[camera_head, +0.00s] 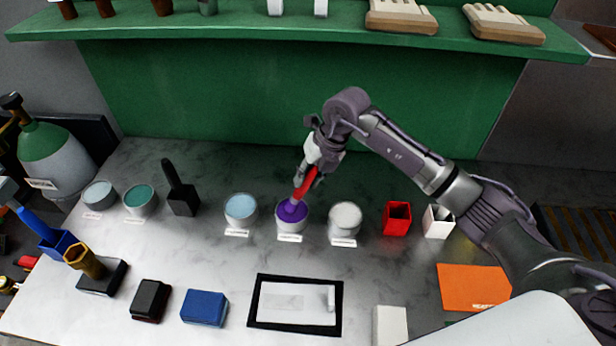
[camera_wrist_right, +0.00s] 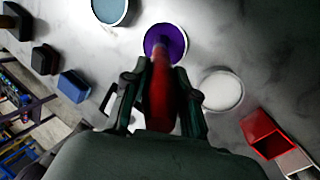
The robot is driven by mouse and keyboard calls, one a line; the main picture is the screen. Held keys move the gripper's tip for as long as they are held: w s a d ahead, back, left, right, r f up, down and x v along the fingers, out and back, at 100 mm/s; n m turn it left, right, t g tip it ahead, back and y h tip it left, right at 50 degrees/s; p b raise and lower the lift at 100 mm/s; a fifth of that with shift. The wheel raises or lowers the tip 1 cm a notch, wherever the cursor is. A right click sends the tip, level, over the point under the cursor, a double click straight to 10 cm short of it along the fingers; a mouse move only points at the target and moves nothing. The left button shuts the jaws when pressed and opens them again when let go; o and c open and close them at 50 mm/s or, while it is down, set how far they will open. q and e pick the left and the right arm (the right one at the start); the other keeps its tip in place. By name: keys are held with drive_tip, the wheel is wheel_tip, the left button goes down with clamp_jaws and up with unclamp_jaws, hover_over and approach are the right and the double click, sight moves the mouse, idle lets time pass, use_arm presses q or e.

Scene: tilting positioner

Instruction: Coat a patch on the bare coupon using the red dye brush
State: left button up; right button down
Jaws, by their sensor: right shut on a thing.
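My right gripper (camera_head: 314,172) is shut on the red brush (camera_head: 304,184), gripping its red handle, which also shows in the wrist view (camera_wrist_right: 160,95). The brush points down into a pot of purple dye (camera_head: 291,219); its lower end looks purple and the tip is hidden in the pot. In the wrist view the purple pot (camera_wrist_right: 178,32) lies just beyond the fingers. A pale panel in a black frame (camera_head: 254,303), which may be the coupon, lies flat at the front centre. It has a faint grey patch and a small upright pale piece at its right. My left gripper is out of view.
Pots of light blue (camera_head: 241,210) and white (camera_head: 345,220) flank the purple one. An empty red holder (camera_head: 397,218) and a white holder (camera_head: 438,221) stand right. A blue block (camera_head: 204,308), a dark block (camera_head: 151,300) and an orange mat (camera_head: 472,288) lie nearer. A green shelf (camera_head: 300,38) overhangs the back.

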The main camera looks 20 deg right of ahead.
idle(0.5)
drive_tip(key=shift+r+p, duration=2.2)
drive_tip(key=shift+r, duration=1.35)
